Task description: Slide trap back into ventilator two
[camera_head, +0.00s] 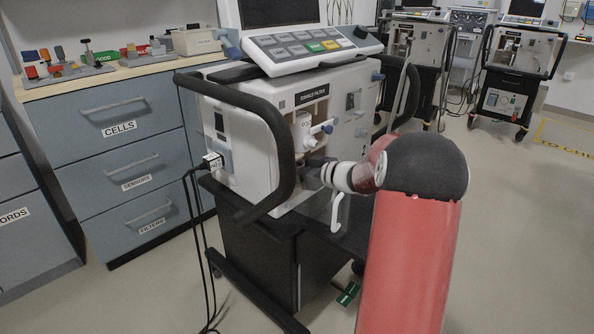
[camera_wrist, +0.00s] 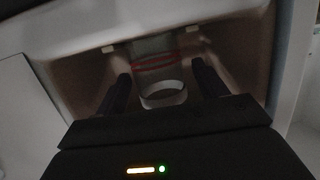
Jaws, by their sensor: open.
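The near ventilator (camera_head: 250,150) is a white box on a dark cart, with a slanted control panel on top. I cannot read a number on it. My gripper (camera_head: 314,172) is at the lower part of its front, below an open bay. In the wrist view my gripper (camera_wrist: 162,88) is open, its two dark fingers pointing into a pale recess. Between and beyond the fingers is a clear cup-like piece with a pale rim (camera_wrist: 163,95), probably the trap. A red ring (camera_wrist: 156,62) lies just above it, at the recess. Contact with the fingers cannot be told.
A thick dark handle (camera_head: 275,125) curves around the ventilator's left side, close to my gripper. A white hook (camera_head: 337,212) hangs below my wrist. Blue drawers (camera_head: 120,150) stand at left. More ventilators (camera_head: 522,52) stand behind. The floor at right is clear.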

